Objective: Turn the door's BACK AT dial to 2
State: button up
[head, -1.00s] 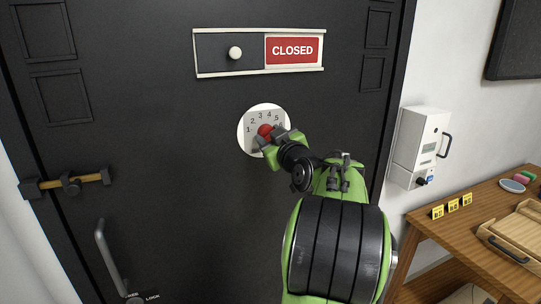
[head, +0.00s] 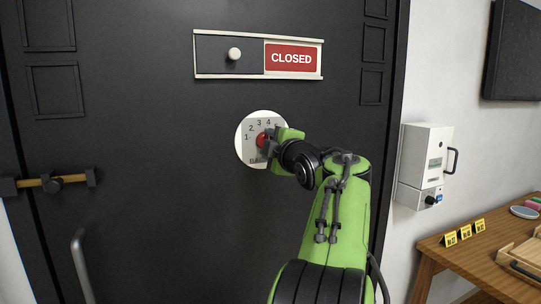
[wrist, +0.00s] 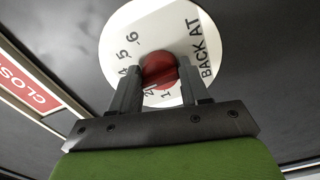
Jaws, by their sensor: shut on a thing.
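The BACK AT dial is a white disc (head: 245,152) on the black door, with numbers printed in an arc around a red knob (head: 262,140). My gripper (head: 267,143) comes in from the right and covers part of the disc. In the wrist view the two fingers stand on either side of the red knob (wrist: 160,68), shut on it. The disc (wrist: 135,22) shows 4, 5, 6 and BACK AT there, with 1 and 2 partly seen between the fingers. A small light mark shows at the knob's edge near the 2; I cannot tell the exact setting.
A sliding sign (head: 291,57) reading CLOSED sits above the dial, with a cream knob (head: 234,54). A brass latch (head: 45,183) and a door handle (head: 80,265) are at left. A white wall box (head: 424,160) and a wooden table (head: 460,262) stand at right.

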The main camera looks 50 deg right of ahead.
jog(key=n+b, duration=0.3)
jog(key=n, duration=0.5)
jog(key=shift+n, duration=0.3)
dwell(0.5)
jog(key=o, duration=1)
jog(key=shift+o, duration=0.2)
jog(key=shift+r, duration=0.1)
jog(key=b+v, duration=0.1)
jog(key=v, duration=1.4)
jog(key=shift+s+a+b, duration=0.2)
jog(key=shift+s+b, duration=0.15)
jog(key=shift+b, duration=0.05)
